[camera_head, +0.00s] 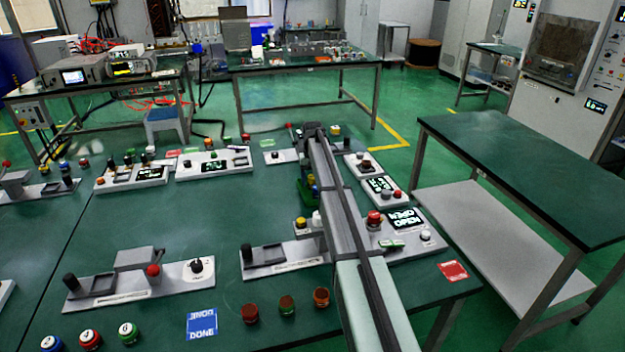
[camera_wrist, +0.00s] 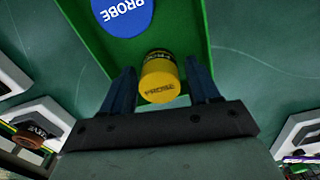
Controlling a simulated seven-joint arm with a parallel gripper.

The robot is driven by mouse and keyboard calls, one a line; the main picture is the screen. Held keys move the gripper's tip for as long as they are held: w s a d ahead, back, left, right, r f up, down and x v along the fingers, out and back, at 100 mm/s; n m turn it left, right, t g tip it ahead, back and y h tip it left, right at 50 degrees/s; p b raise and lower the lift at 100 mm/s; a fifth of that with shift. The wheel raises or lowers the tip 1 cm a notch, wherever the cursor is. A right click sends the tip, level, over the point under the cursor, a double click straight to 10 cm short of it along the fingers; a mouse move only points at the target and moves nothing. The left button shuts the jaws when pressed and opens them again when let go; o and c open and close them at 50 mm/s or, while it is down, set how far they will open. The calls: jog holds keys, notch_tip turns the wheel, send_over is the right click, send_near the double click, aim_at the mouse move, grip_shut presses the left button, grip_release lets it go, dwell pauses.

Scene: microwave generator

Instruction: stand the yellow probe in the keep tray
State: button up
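In the wrist view the yellow probe (camera_wrist: 160,78), a short cylinder marked PROBE, sits between the two dark fingers of my gripper (camera_wrist: 161,80). The fingers stand close on both sides of it; I cannot tell whether they press on it. Behind it is a green tray (camera_wrist: 190,25) with raised walls and a blue label or piece marked PROBE (camera_wrist: 122,14). Whether the probe rests on the tray floor or hangs above it is unclear. In the head view the green tray (camera_head: 306,192) shows partly, left of my arm, which hides my fingertips.
A panel with a red button (camera_head: 374,218) and lit display stands right of my arm. Grey fixtures (camera_head: 137,259) and a blue card (camera_head: 201,323) lie to the left. Several coloured caps line the front edge. The green tabletop (camera_head: 150,220) between is clear.

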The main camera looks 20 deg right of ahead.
aim_at(312, 176)
jog(key=shift+o, duration=0.4)
jog(key=shift+r, duration=0.1)
notch_tip(312, 176, up, 12)
dwell(0.4)
jog(key=shift+a, duration=0.15)
